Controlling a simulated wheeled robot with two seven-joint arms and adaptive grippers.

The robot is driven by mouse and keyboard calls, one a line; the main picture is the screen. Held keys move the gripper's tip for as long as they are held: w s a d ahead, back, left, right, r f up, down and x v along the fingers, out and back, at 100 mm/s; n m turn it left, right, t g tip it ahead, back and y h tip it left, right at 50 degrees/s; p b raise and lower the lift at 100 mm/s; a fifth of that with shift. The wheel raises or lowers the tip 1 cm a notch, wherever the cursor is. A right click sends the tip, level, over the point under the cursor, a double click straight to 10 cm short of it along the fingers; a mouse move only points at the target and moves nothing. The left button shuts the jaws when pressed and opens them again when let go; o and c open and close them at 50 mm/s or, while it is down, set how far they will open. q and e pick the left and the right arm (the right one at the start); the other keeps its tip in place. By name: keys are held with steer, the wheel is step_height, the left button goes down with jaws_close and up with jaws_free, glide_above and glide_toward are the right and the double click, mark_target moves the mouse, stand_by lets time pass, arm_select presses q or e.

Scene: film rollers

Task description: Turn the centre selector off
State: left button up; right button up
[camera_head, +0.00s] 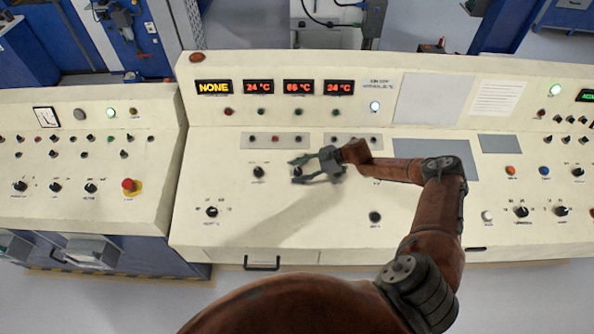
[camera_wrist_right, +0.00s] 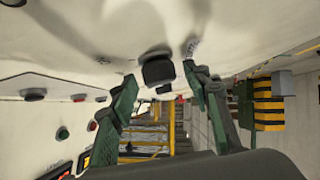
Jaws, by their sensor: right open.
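A black selector knob (camera_head: 297,171) stands on the cream middle console, between the fingertips of my right gripper (camera_head: 296,170) in the head view. The fingers partly cover it, and its pointer setting cannot be read. In the right wrist view the dark knob (camera_wrist_right: 158,70) shows between the two green fingers of my right gripper (camera_wrist_right: 160,78). The fingers are spread, with a gap to the knob on each side. Another black selector (camera_head: 258,171) sits to its left. My left gripper is not in view.
Orange displays (camera_head: 270,87) line the console's upright back. Small buttons on a grey strip (camera_head: 275,139) lie just behind my gripper. Black knobs (camera_head: 212,211) and (camera_head: 375,216) stand nearer the front edge. A red emergency button (camera_head: 129,185) is on the left console.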

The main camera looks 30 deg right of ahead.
steer(key=v, duration=1.2)
steer(key=shift+f, duration=0.1)
